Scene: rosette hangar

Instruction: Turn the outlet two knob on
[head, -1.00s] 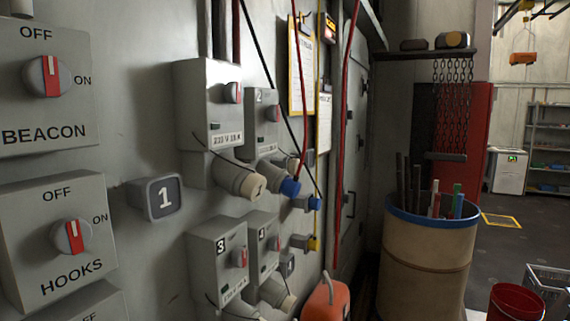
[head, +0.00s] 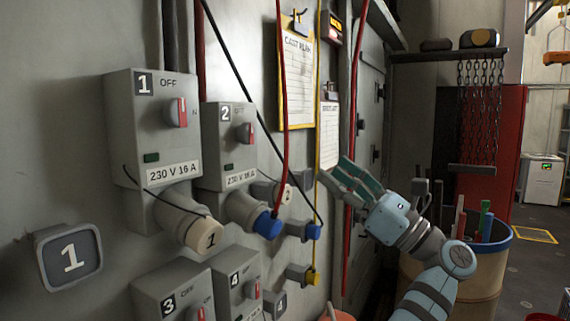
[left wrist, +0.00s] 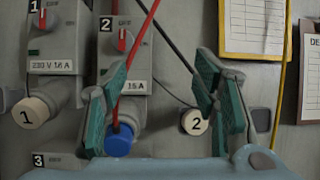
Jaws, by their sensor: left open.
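The outlet two box (head: 228,150) is grey, marked 2, on the wall in the head view's left half. Its knob (head: 246,132) is a grey disc with an upright red bar. In the left wrist view the knob (left wrist: 125,40) shows at upper left, its red bar upright below a small label. A blue plug (head: 267,226) sits in the socket below. My left gripper (head: 338,168) is open and empty, right of the box and apart from the knob. Its green-padded fingers (left wrist: 160,72) stand wide apart in the wrist view. My right gripper is not in view.
Outlet one (head: 142,115) stands left of outlet two, with outlets three (head: 170,295) and four (head: 236,285) below. A red cable (head: 283,100) and a black cable run past the box. Clipboards (head: 297,85) hang to the right. A barrel (head: 490,265) stands at lower right.

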